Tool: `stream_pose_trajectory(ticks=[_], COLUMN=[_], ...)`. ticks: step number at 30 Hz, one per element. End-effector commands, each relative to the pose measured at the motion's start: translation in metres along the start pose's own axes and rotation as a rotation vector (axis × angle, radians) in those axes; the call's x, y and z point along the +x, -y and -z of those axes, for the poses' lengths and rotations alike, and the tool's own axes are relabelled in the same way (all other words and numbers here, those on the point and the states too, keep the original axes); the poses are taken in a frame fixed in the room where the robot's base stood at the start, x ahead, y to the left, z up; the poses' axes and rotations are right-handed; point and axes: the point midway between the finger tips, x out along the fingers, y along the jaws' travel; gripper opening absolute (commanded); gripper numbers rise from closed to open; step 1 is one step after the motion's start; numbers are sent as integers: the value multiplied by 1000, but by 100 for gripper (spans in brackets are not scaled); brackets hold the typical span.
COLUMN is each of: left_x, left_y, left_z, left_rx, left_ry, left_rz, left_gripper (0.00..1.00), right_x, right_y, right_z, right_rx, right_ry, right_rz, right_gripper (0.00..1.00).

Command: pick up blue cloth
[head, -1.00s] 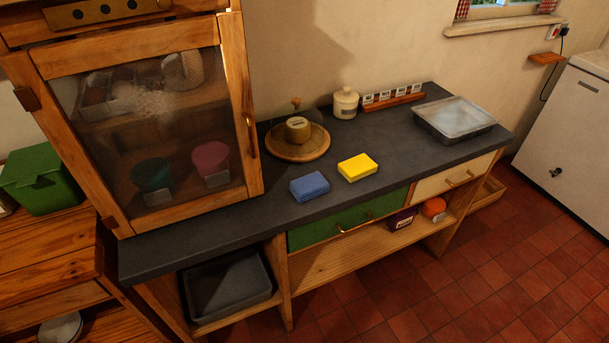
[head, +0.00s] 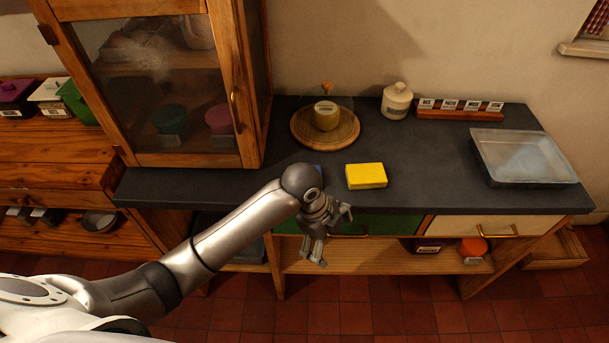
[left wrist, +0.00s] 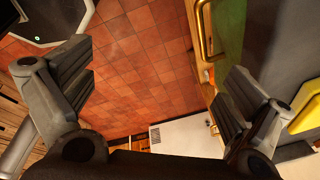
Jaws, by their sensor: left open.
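The blue cloth (head: 319,167) lies on the dark worktop, left of the yellow block. In the head view my left arm hides nearly all of it, and only a small blue sliver shows. My left gripper (head: 335,236) is open and empty. It hangs in front of the worktop's front edge, near the green drawer. In the left wrist view its fingers (left wrist: 160,82) stand wide apart with the floor between them, and I cannot make out the cloth there. My right gripper is not in view.
A yellow block (head: 366,176) lies right of the cloth. Behind are a round wooden board (head: 343,139) with a domed cover and a lidded jar (head: 396,101). A grey tray (head: 523,157) stands at the right. A glass-door cabinet (head: 252,85) rises at the left. Worktop right of the yellow block is clear.

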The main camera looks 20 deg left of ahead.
Motion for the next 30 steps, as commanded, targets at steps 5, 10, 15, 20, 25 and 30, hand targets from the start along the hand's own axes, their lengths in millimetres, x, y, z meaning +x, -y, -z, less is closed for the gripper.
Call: stream_pose_trajectory(ticks=[5,10,15,20,25,30], left_x=[-29,-59,-101,-136,-151,-130], left_y=[31,69,103,124,132,127], left_z=[-11,-40,-72,-95,-105,-111], left_rx=[313,572,779,893,945,952], left_ry=[47,90,118,126,125,121], left_rz=[-65,-144,-217,-259,-277,-281], left_gripper=[100,100,100,100,100,100], right_x=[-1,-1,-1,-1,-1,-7], right_y=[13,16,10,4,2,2], right_z=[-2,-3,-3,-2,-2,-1], right_rx=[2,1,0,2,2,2], right_ry=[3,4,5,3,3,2], right_rz=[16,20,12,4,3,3], right_gripper=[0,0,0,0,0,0])
